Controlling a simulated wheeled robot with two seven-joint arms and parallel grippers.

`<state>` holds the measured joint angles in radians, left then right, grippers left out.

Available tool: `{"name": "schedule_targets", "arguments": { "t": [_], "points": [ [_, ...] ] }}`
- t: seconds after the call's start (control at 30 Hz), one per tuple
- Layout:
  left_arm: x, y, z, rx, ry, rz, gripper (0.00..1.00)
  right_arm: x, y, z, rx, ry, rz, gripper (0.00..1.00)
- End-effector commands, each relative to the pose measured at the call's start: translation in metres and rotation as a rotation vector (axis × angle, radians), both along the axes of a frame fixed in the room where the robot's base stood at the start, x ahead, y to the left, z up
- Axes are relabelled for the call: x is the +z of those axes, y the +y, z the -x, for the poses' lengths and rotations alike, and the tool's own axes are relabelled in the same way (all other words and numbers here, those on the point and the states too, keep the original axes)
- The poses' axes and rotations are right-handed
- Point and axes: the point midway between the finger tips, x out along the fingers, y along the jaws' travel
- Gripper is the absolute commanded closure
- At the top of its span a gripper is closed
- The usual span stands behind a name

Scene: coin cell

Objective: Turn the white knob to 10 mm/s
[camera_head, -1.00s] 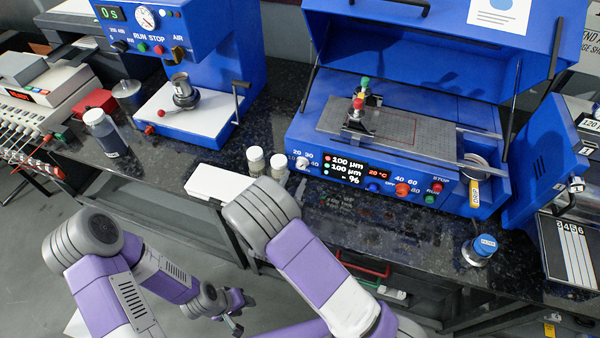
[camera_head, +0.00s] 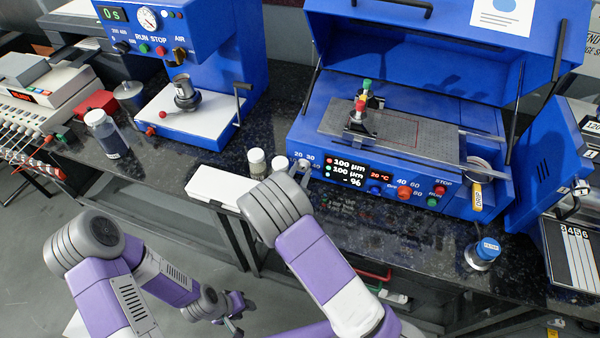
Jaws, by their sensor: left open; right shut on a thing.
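The white knob (camera_head: 304,164) is on the front panel of the blue coater (camera_head: 335,140), at its left end beside the display. Numbers 20, 30 and 40 are printed around it. Its pointer is too small and covered to read. My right gripper (camera_head: 297,172) is at the knob, shut on it, mostly hidden behind my grey wrist. My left gripper (camera_head: 231,314) is open and empty, low over the floor in front of the bench, away from the panel.
Two small jars (camera_head: 257,161) stand close left of the knob, partly behind my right wrist. A white box (camera_head: 214,186) lies at the bench edge.

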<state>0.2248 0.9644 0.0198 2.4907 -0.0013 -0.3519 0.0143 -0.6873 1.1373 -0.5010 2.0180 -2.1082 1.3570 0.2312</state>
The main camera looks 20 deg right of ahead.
Motion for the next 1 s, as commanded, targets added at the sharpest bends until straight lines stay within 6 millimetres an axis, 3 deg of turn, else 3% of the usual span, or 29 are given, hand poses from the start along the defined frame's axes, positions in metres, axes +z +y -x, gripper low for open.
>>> {"name": "schedule_targets", "arguments": {
  "t": [0.37, 1.0],
  "points": [
    [0.011, 0.0, 0.0, 0.0, 0.0, 0.0, 0.57, 0.001, 0.001, 0.0, 0.002, 0.062, 0.089, 0.96],
    [0.059, 0.0, 0.0, 0.0, 0.0, 0.0, 0.57, 0.002, 0.002, 0.0, 0.002, 0.384, 0.566, 0.96]
  ]
}}
